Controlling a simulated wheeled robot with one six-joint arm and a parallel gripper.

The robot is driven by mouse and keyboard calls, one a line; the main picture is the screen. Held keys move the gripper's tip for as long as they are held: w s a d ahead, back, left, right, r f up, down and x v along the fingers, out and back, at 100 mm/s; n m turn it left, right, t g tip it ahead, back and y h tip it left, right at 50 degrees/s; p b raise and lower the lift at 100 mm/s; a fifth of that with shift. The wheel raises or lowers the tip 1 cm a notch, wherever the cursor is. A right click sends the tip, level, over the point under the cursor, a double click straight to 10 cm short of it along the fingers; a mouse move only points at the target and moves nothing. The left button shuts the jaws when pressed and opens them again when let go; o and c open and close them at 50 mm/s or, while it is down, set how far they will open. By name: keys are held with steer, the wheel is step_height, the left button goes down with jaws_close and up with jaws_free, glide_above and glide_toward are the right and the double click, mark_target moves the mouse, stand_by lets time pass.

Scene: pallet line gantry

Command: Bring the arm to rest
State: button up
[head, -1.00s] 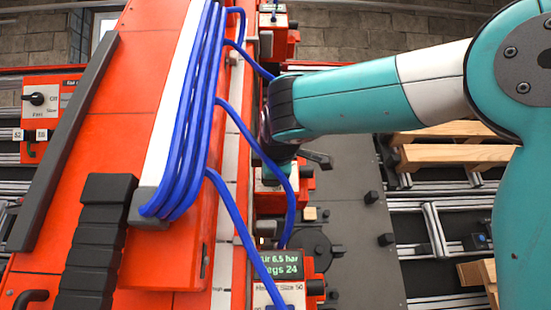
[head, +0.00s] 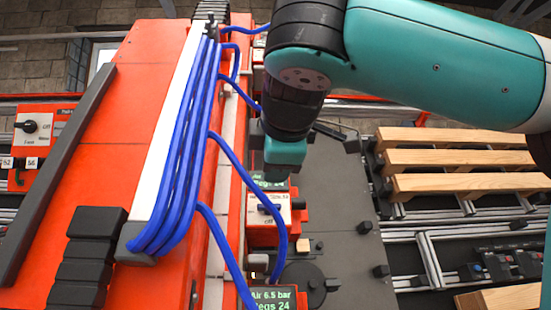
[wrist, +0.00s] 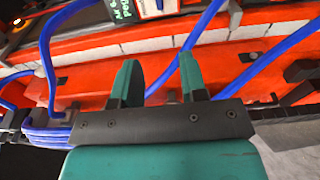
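My arm (head: 430,55) reaches in from the upper right in the head view and bends down at the wrist. My gripper (head: 286,160) hangs at its end over the right side of the red machine; its fingers are hard to make out there. In the wrist view my gripper (wrist: 158,62) has its two teal fingers apart, with nothing held between them. A blue hose (wrist: 185,48) runs across the gap in the picture; I cannot tell how far behind the fingers it is.
Blue hoses (head: 190,150) run down the red machine (head: 105,165) and loop off its right side. A control box with a switch (head: 268,208) stands below my gripper. Wooden slats (head: 455,158) lie on rails at the right. The grey plate (head: 340,210) is mostly clear.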

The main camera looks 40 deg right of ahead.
stand_by(0.6)
steer(key=a+f+m+g+y, duration=0.1)
steer(key=a+f+g+y, duration=0.3)
steer(key=f, duration=0.7)
steer(key=a+f+y, duration=0.2)
steer(key=a+f, duration=0.4)
steer(key=f, duration=0.5)
steer(key=s+a+f+m+g+y, duration=0.2)
steer(key=s+f+g, duration=0.1)
steer(key=s+f, duration=0.3)
steer(key=s+a+f+m+g+y+b, duration=0.1)
steer(key=s+a+f+g+y, duration=0.1)
steer(key=s+f, duration=0.4)
steer(key=s+a+g, duration=0.1)
steer(key=s+g, duration=0.1)
steer(key=shift+s+a+f+m, duration=0.2)
steer(key=shift+s+a+m, duration=0.05)
steer(key=shift+s+m, duration=0.15)
